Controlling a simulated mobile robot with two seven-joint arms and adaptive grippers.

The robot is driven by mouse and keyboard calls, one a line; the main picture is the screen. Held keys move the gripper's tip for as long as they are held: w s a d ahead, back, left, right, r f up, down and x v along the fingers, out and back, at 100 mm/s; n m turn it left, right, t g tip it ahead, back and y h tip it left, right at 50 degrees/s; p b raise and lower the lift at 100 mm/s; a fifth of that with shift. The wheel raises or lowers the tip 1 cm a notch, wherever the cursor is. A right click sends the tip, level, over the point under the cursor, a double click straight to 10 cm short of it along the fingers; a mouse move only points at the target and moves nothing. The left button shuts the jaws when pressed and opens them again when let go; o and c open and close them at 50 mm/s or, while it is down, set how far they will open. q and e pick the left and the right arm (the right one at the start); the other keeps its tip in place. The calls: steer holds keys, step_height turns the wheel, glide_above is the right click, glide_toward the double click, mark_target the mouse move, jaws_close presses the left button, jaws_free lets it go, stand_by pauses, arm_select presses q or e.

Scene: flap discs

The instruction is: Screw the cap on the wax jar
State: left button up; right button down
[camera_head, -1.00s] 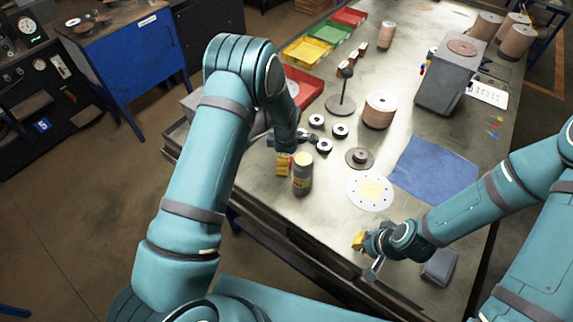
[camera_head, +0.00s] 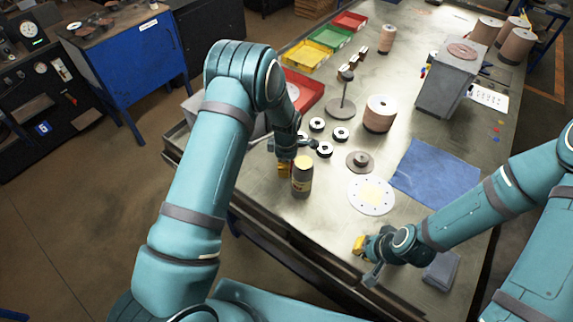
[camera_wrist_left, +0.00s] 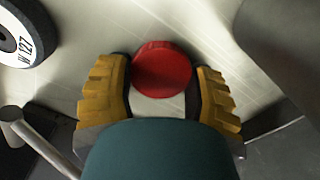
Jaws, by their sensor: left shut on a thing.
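The wax jar (camera_head: 302,184) is a brown-grey cylinder with a pale label. It stands upright near the front left edge of the bench, and its open top shows yellow wax (camera_head: 303,162). My left gripper (camera_head: 283,168) is just left of the jar, pointing down. In the left wrist view the red round cap (camera_wrist_left: 162,68) sits between its yellow fingers (camera_wrist_left: 163,75), and the gripper is shut on it. The cap is hidden in the head view. My right gripper (camera_head: 359,246) is low over the front of the bench; its opening is unclear.
Several black-and-white discs (camera_head: 324,149) lie behind the jar; one shows in the left wrist view (camera_wrist_left: 18,38). A perforated white disc (camera_head: 371,195) and blue cloth (camera_head: 430,170) lie to the right. A stand (camera_head: 341,105) and red tray (camera_head: 304,92) are behind.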

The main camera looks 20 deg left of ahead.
arm_select(q)
step_height(320, 180, up, 10)
stand_by(0.4)
steer(key=shift+f, duration=0.1)
